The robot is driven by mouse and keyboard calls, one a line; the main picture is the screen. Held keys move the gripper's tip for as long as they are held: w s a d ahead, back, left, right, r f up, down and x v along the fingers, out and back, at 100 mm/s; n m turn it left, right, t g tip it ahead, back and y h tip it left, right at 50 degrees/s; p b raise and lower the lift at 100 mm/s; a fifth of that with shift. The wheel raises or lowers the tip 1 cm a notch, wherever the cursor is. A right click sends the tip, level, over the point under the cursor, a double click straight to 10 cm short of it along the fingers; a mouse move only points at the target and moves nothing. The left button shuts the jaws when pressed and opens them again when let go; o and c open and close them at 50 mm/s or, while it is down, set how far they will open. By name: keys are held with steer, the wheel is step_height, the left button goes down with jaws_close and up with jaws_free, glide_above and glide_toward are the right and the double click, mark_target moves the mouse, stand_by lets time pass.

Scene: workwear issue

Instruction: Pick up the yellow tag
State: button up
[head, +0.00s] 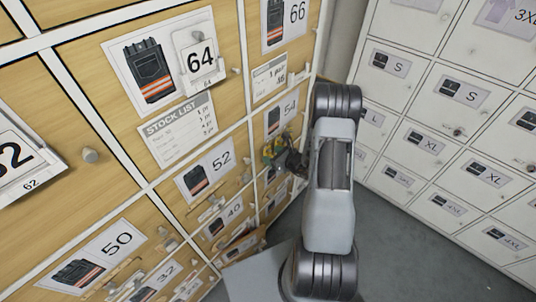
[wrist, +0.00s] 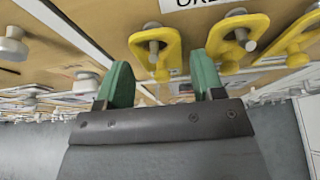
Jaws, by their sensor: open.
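Three yellow tags hang in a row on metal pegs in the wrist view: a left one (wrist: 172,48), a middle one (wrist: 257,24) and a right one (wrist: 285,45) that is partly cut off. My gripper (wrist: 161,72) has green fingertips and is open. Its two fingers stand apart on either side below the left tag, whose lower end shows in the gap between them. I cannot tell how deep the gap is or whether they touch. In the head view, my gripper (head: 283,158) is small and dark against the wooden lockers, with a patch of yellow beside it.
Wooden locker doors (head: 65,195) with number cards and knobs fill the left. White lockers (head: 440,90) with size labels stand at the right. A grey knob (wrist: 13,46) sticks out left of my gripper. Grey floor (head: 400,250) lies open at lower right.

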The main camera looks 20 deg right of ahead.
steer(key=shift+x, duration=0.75)
steer(key=c, duration=0.7)
steer(key=shift+r, duration=0.2)
